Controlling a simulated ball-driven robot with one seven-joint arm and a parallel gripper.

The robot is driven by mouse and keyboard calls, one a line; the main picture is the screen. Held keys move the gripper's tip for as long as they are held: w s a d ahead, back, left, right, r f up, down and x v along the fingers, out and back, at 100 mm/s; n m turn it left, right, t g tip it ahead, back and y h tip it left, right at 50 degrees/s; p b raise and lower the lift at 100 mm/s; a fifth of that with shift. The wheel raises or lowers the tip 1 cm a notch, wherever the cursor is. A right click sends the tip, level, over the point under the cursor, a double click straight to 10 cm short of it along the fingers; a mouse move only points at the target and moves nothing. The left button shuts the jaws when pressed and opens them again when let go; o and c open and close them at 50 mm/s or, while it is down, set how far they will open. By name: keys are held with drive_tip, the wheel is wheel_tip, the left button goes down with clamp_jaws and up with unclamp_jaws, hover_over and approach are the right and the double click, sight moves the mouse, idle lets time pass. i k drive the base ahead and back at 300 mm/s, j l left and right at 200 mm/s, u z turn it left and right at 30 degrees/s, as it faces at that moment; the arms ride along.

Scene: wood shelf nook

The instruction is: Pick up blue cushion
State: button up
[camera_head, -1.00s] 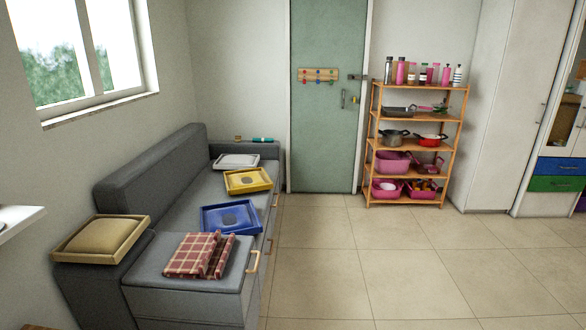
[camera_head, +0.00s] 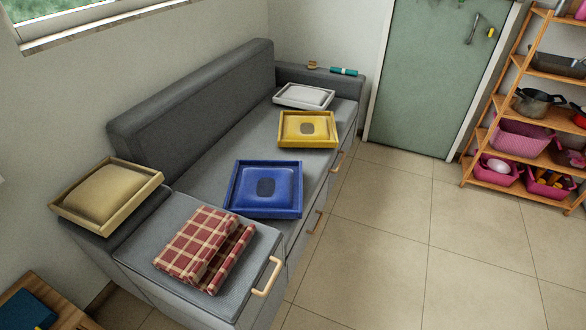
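The blue cushion (camera_head: 285,187) is a square, tray-like piece with a raised blue rim and a dark patch in its middle. It lies flat on the seat of the grey sofa (camera_head: 205,138), between the yellow cushion and the folded checked cloth. Nothing covers it. My gripper does not show in the view.
A yellow cushion (camera_head: 308,124) and a white one (camera_head: 304,93) lie farther back on the seat. A red checked cloth (camera_head: 194,248) lies in front, and a tan cushion (camera_head: 97,193) rests on the left arm. Tiled floor (camera_head: 400,255) is clear to the right. A shelf rack (camera_head: 499,103) stands beyond.

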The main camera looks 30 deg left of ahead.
sight(258, 189)
drive_tip(key=i+l+u, duration=0.15)
drive_tip(key=i, duration=0.55)
drive_tip(key=i+l+u, duration=0.2)
drive_tip(key=i, duration=0.5)
drive_tip(key=i+j+u, duration=0.1)
drive_tip(key=i+u, duration=0.65)
drive_tip(key=u, duration=0.25)
drive_tip(key=i+l+u, duration=0.2)
drive_tip(key=i+u, duration=0.15)
drive_tip(key=u, duration=0.15)
